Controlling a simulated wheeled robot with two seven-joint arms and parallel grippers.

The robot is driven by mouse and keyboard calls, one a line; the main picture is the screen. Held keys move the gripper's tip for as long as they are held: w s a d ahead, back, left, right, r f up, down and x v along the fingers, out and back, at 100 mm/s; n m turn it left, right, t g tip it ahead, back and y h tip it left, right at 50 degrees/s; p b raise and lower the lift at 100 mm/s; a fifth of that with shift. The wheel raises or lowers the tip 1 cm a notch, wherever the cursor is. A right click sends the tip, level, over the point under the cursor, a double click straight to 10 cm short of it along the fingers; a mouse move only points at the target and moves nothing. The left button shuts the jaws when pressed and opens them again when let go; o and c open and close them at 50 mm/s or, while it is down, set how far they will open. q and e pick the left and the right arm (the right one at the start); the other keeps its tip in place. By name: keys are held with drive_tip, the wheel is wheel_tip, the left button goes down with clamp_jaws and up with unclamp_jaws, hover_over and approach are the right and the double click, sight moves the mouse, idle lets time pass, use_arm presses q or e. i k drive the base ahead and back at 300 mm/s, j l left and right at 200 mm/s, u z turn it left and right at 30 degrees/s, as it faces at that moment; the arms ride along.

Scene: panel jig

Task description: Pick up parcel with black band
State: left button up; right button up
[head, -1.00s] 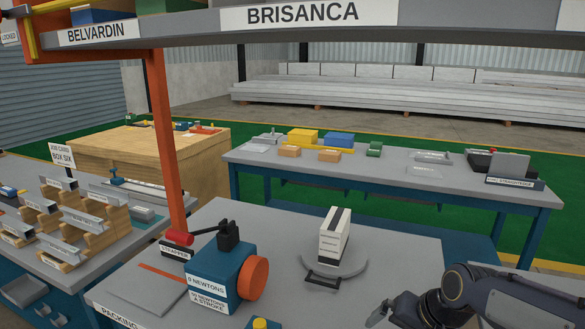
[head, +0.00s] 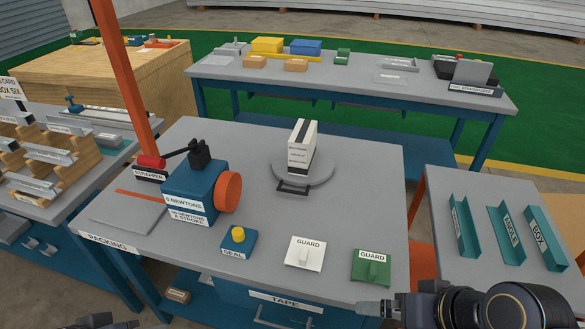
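The parcel (head: 300,153) is a white upright block with a dark band over its top and small print on its front. It stands on a round grey turntable (head: 325,174) with a black handle, on the packing table. My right gripper (head: 372,308) is at the bottom edge, right of centre, well in front of the parcel and apart from it. Its fingers are seen edge-on, so its opening is unclear. Dark parts of my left arm or gripper (head: 98,323) just show at the bottom left, mostly cut off.
A blue strapper (head: 190,190) with an orange wheel stands left of the parcel. A blue seal box (head: 238,243), a white guard (head: 303,253) and a green guard (head: 371,267) line the front. An orange post (head: 124,70) rises at left. The tabletop right of the turntable is clear.

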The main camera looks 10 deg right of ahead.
sight(302, 144)
drive_tip(key=i+j, duration=0.2)
drive_tip(key=i+j+z, duration=0.1)
drive_tip(key=j, duration=0.35)
drive_tip(key=i+j, duration=0.25)
drive_tip(key=i+j+z, duration=0.15)
drive_tip(key=j, duration=0.25)
